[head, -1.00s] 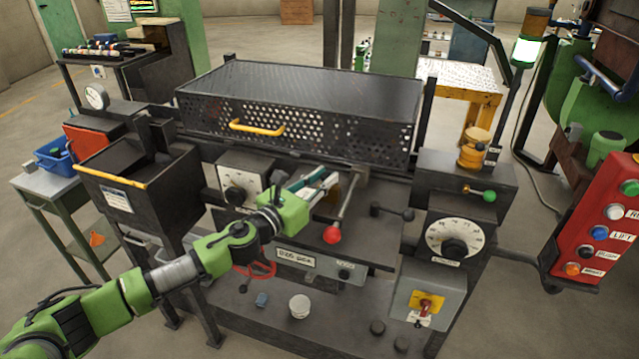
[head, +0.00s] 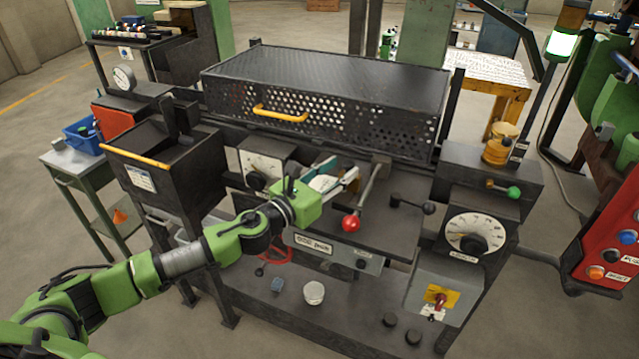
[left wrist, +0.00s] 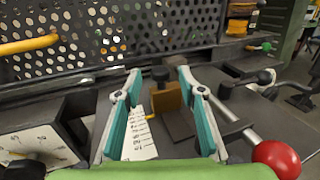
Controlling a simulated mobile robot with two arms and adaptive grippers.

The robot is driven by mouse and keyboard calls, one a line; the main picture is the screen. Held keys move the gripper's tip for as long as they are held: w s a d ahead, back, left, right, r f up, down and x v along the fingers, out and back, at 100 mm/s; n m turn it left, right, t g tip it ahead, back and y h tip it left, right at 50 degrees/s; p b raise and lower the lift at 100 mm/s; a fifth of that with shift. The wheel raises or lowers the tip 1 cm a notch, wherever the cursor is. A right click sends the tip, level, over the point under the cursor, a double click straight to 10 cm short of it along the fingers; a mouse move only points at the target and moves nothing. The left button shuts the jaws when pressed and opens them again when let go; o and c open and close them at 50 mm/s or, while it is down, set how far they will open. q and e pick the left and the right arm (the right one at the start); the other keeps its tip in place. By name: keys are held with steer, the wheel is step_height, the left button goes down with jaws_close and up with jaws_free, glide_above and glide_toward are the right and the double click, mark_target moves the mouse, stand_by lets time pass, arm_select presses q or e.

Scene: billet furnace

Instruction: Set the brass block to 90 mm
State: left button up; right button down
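The brass block (left wrist: 168,98) stands on the dark machine bed, past the fingertips and between them in the left wrist view. A black knob (left wrist: 160,75) is at its top. A white scale (left wrist: 138,132) with dark marks lies on its left, with a small yellow pointer (left wrist: 151,116) beside the block. My left gripper (left wrist: 157,80) is open, its teal-padded fingers spread to either side of scale and block, with gaps. In the head view my left gripper (head: 336,177) is over the bed and largely hides the block. My right gripper is not in view.
A lever with a red ball (head: 351,223) stands close right of the gripper. A perforated guard (head: 330,95) with a yellow handle (head: 280,113) rises behind. A dial (head: 475,235) is on the right, a black hopper (head: 165,175) on the left.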

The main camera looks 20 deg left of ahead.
arm_select(q)
steer(key=v, duration=0.9)
steer(key=shift+s+a, duration=0.1)
steer(key=shift+s, duration=0.15)
